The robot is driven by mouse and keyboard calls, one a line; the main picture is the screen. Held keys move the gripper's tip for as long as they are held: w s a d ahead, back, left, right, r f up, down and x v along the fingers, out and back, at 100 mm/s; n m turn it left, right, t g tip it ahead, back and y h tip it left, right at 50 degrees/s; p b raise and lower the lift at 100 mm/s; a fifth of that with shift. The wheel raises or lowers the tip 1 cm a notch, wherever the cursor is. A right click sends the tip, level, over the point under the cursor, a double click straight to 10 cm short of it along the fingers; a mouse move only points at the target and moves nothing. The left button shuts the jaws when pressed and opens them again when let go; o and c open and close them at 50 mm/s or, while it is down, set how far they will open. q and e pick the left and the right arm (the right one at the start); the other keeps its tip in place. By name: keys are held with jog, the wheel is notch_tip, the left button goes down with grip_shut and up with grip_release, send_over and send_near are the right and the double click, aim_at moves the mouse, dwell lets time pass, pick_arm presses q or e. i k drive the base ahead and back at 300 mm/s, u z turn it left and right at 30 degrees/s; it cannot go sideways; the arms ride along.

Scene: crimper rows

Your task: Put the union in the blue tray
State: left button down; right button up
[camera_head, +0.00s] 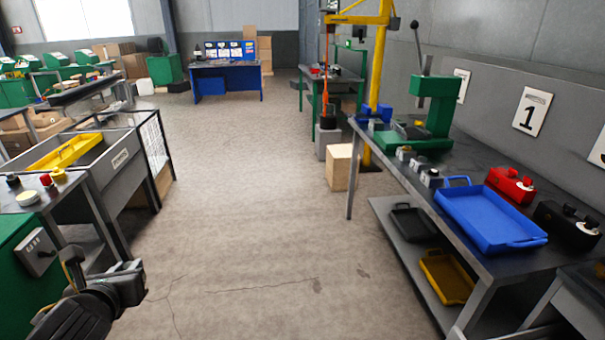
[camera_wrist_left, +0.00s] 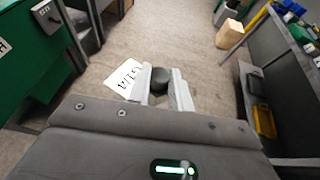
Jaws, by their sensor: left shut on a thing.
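My left gripper (camera_head: 134,282) is low at the left of the head view, over the open floor and far from the tray. In the left wrist view its fingers (camera_wrist_left: 165,92) are shut on a small dark grey round piece, likely the union (camera_wrist_left: 160,77). A white tag with printed letters (camera_wrist_left: 126,79) shows beside the piece; I cannot tell if it is attached. The union cannot be made out in the head view. The blue tray (camera_head: 488,218) lies on the right-hand workbench and looks empty. My right gripper is not in view.
The workbench (camera_head: 405,175) also holds a green press (camera_head: 434,105), small metal parts (camera_head: 430,177), a red bin (camera_head: 511,185) and a black bin (camera_head: 566,226). A yellow tray (camera_head: 447,277) lies on its lower shelf. Clear floor separates it from the left-hand station (camera_head: 120,165).

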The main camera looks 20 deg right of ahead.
aim_at(478, 207)
jog(key=i, duration=1.15)
jog(key=z, duration=3.35)
jog(key=i, duration=0.5)
jog(key=u, duration=0.05)
